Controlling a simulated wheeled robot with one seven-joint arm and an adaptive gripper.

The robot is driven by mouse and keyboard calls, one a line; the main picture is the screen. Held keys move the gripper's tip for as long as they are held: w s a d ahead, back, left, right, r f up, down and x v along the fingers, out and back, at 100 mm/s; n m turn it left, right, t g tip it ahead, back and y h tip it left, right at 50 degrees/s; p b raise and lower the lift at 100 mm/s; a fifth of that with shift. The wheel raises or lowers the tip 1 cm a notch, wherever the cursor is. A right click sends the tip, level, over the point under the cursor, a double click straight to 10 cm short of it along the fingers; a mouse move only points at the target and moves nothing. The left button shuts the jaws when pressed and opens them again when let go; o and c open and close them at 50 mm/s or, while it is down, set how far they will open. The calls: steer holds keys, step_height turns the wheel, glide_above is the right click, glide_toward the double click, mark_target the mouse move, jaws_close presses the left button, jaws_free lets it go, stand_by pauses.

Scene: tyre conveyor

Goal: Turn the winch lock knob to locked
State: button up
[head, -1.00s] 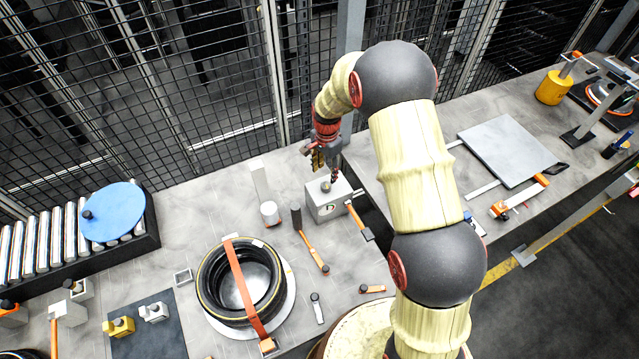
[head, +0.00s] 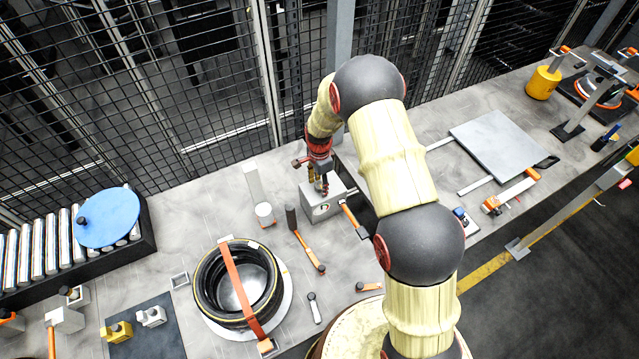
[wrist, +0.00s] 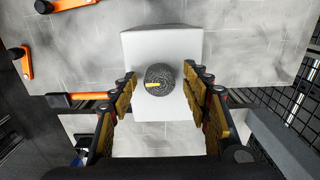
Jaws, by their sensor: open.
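The winch lock knob (wrist: 160,76) is a round, dark, knurled cap with a short yellow mark, seen from above in the wrist view. It sits on a pale grey box (wrist: 135,45), which is also in the head view (head: 319,208) near the middle of the bench. My gripper (wrist: 159,77) is open, with one finger on each side of the knob and a visible gap to each. In the head view my gripper (head: 321,191) is right over the box and hides the knob. Whether the knob is locked cannot be read.
An orange-handled lever (head: 349,214) sticks out beside the box. A dark hammer-like tool with an orange handle (head: 309,252) lies left of it. A strapped tyre (head: 204,284) is at front left. A grey plate (head: 497,144) lies right. A mesh fence stands behind.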

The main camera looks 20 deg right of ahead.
steer(key=shift+c, duration=1.3)
steer(key=c, duration=0.9)
